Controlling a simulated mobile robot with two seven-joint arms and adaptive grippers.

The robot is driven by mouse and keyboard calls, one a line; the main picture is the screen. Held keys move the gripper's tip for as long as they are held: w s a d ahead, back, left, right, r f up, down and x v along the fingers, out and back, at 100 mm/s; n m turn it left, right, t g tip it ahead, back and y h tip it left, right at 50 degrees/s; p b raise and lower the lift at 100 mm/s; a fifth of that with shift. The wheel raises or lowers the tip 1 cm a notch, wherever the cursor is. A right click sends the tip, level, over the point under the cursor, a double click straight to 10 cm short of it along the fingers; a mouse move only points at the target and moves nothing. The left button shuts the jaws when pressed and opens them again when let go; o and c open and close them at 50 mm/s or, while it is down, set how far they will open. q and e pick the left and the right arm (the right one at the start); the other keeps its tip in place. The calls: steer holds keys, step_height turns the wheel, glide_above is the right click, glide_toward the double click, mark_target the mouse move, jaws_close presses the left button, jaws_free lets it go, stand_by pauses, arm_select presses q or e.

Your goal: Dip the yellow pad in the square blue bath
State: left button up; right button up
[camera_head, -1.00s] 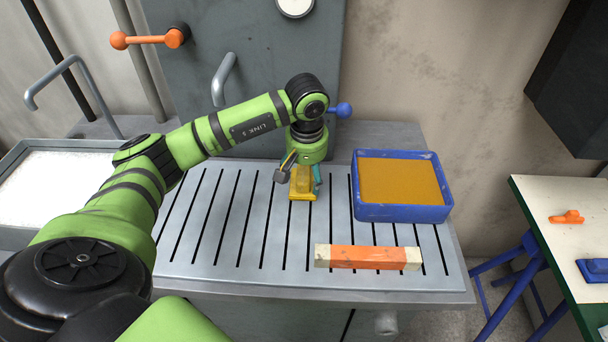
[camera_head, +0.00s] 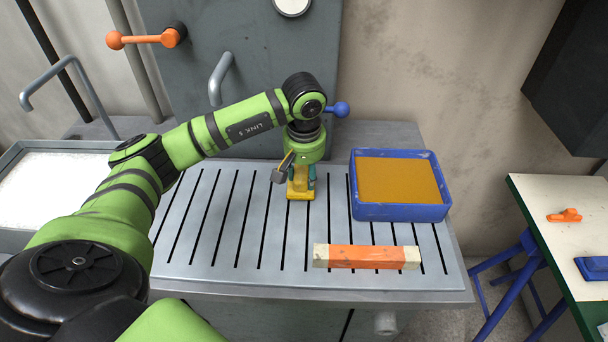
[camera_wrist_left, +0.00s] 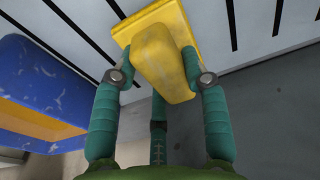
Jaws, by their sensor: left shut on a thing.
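The yellow pad (camera_head: 301,188) is on or just above the slotted grey bench top, left of the bath; I cannot tell if it touches. It has a block-shaped grip on a flat base. My left gripper (camera_head: 302,172) is over it, pointing down, its teal fingers shut on the pad's raised block. In the left wrist view the pad (camera_wrist_left: 158,55) sits between the fingers (camera_wrist_left: 160,78). The square blue bath (camera_head: 400,212) holds an orange-brown fill and stands to the right. Its blue wall also shows in the left wrist view (camera_wrist_left: 50,85). My right gripper is not in view.
An orange and cream bar (camera_head: 367,257) lies at the bench's front, below the bath. A tray of white material (camera_head: 30,232) stands at the left. A blue knob (camera_head: 340,109) is behind the gripper. Slotted bench left of the pad is clear.

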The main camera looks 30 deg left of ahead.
mark_target(305, 169)
arm_select(q)
step_height(305, 169, up, 6)
steer(key=shift+d+r+b, duration=0.1)
steer(key=shift+r+b, duration=0.15)
steer(key=shift+b, duration=0.8)
steer(key=s+d+b, duration=0.1)
steer(key=s+d, duration=0.4)
steer(key=s, duration=0.3)
steer(key=s+d+b, duration=0.2)
steer(key=s+d, duration=0.3)
steer(key=s, duration=0.3)
steer(key=shift+s, duration=0.4)
steer(key=shift+d, duration=0.1)
